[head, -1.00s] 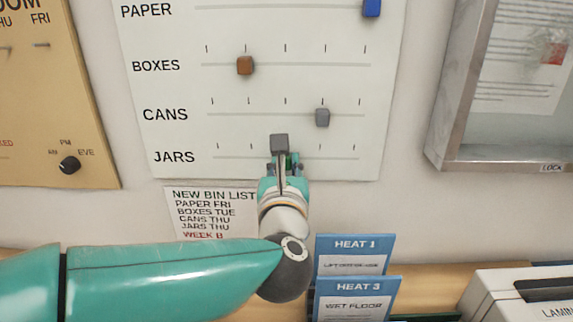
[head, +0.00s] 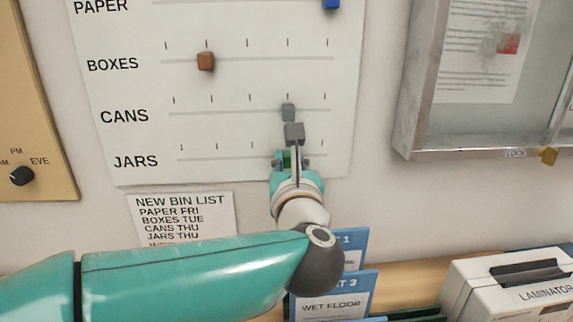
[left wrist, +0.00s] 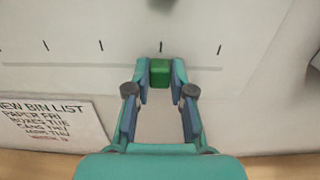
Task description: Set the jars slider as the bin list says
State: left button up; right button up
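The green jars slider (head: 287,160) is on the lowest track of the white board (head: 130,90). It sits at about the fourth tick from the left, nearly below the grey cans slider (head: 288,111). My left gripper (head: 290,162) reaches up to it. In the left wrist view the green slider (left wrist: 160,72) is between the fingertips (left wrist: 160,80), which look closed against both its sides. The new bin list (head: 180,218) reads paper Fri, boxes Tue, cans Thu, jars Thu; its bottom line is cut off by my arm. My right gripper is out of view.
The brown boxes slider (head: 206,61) and blue paper slider (head: 331,3) are higher on the board. A metal-framed case (head: 405,100) hangs at right. Blue cards (head: 335,295) and a laminator (head: 515,285) stand below. A dial panel (head: 35,120) is at left.

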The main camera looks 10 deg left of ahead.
pick_arm(q)
jog(key=o, duration=0.4)
jog(key=shift+o, duration=0.2)
jog(key=v, duration=1.2)
